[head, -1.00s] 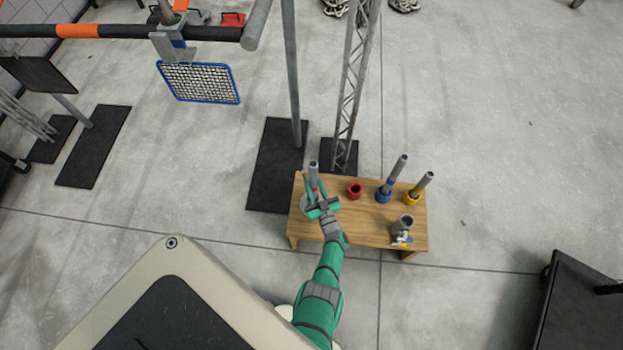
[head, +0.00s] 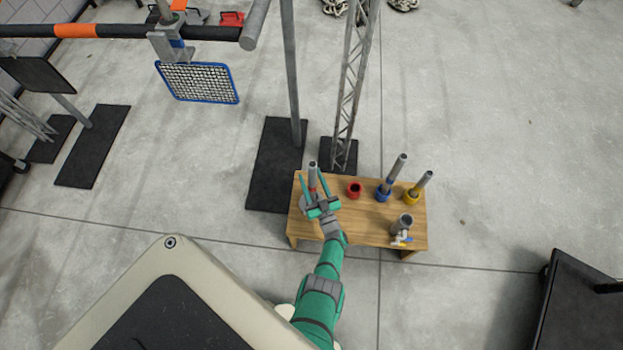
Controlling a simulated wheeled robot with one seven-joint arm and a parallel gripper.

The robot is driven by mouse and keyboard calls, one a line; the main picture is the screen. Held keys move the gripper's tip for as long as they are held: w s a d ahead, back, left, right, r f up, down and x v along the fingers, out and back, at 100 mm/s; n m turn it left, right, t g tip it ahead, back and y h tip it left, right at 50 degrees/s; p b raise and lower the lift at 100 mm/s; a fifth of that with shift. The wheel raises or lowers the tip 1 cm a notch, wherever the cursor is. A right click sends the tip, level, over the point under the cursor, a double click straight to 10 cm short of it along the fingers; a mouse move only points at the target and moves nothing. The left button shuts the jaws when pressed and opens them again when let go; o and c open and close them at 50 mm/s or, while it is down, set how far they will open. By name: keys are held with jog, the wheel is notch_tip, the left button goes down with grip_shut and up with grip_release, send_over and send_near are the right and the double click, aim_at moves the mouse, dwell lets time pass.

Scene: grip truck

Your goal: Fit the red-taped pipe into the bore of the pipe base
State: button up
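The red-taped pipe (head: 312,171) stands roughly upright at the left end of the wooden table, its grey top showing and a bit of red below. My gripper (head: 312,182) is open, with one green finger on each side of the pipe and gaps visible. The pipe's lower end is hidden behind my gripper. The red pipe base (head: 354,190), a short ring with a dark open bore, sits on the table to the right of my gripper, with nothing in it.
On the wooden table (head: 345,227), a blue base (head: 383,196) and a yellow base (head: 411,198) each hold a tilted-looking grey pipe. A grey cup-like fitting (head: 404,222) stands at the front right. A pole (head: 293,80) and a truss (head: 352,90) rise behind the table.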

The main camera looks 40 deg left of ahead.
jog(key=shift+s+d+f, duration=0.15)
jog(key=shift+s+d, duration=0.3)
jog(key=shift+d, duration=0.05)
jog(key=v, duration=0.9)
jog(key=shift+s, duration=0.2)
jog(key=shift+d, duration=0.2)
jog(key=shift+s, duration=0.1)
